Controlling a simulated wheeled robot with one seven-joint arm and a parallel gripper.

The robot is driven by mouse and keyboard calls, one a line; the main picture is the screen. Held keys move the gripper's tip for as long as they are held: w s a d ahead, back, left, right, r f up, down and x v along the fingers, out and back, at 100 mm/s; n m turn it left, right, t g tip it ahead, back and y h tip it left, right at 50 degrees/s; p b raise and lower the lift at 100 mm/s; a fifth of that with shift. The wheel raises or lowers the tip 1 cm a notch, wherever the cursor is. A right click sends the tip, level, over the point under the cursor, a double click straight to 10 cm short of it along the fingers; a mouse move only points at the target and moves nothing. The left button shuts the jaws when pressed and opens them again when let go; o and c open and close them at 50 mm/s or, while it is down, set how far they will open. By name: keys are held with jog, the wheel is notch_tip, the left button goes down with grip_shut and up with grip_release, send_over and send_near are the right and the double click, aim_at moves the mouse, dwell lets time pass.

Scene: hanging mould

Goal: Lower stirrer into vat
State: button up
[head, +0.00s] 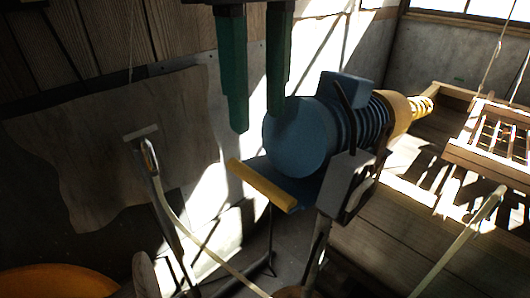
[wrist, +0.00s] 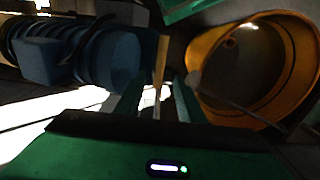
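A blue motor-like machine (head: 300,140) with a ribbed body and a yellow-tan end lies tilted on a stand. A yellow bar (head: 262,185) sticks out along its front lower edge. The machine (wrist: 110,55) and the bar (wrist: 161,62) also show in the wrist view. I cannot tell for sure which part is the stirrer. The orange vat (head: 55,282) is cut off at the lower left; its round opening (wrist: 215,45) shows in the wrist view. My gripper (head: 254,122) is open and empty, its green fingers apart above the yellow bar, not visibly touching it.
A thin dark rod (wrist: 245,110) with a pale round tip crosses the vat's near side. Pale slanted poles (head: 460,240) stand in front. A wooden rack (head: 490,155) is at the right. A plank wall and a ragged board (head: 120,140) close the back left.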

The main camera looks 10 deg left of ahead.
aim_at(259, 177)
notch_tip(259, 177, down, 10)
jog(key=shift+f, duration=0.2)
dwell(0.4)
grip_shut()
